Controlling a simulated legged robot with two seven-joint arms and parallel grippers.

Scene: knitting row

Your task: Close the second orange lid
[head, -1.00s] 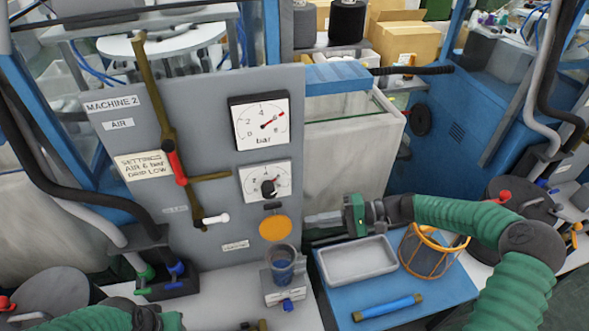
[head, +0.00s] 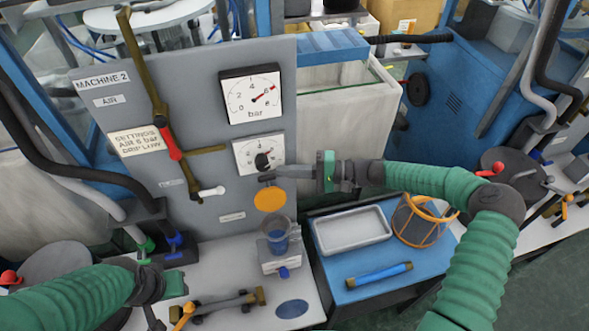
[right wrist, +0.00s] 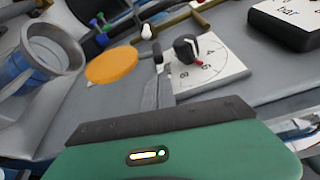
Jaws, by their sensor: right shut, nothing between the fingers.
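An orange round lid (head: 270,200) stands upright against the grey panel, behind and above the open mouth of a clear cup with blue contents (head: 277,236). The right wrist view also shows the lid (right wrist: 111,65) and the cup's grey rim (right wrist: 52,48). I see only this one orange lid. My right gripper (head: 280,172) is shut and empty, pointing left just above the lid, in front of the lower gauge. Whether it touches the lid's small dark top bracket, I cannot tell. My left gripper (head: 174,284) is low at the left; its fingers are not clear.
The lower gauge (head: 259,152) with a black knob is close to my right gripper. A brass lever with a red sleeve (head: 170,150) stands out from the panel. A grey tray (head: 352,232), a blue rod (head: 378,275) and an orange-rimmed basket (head: 420,222) are on the blue surface.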

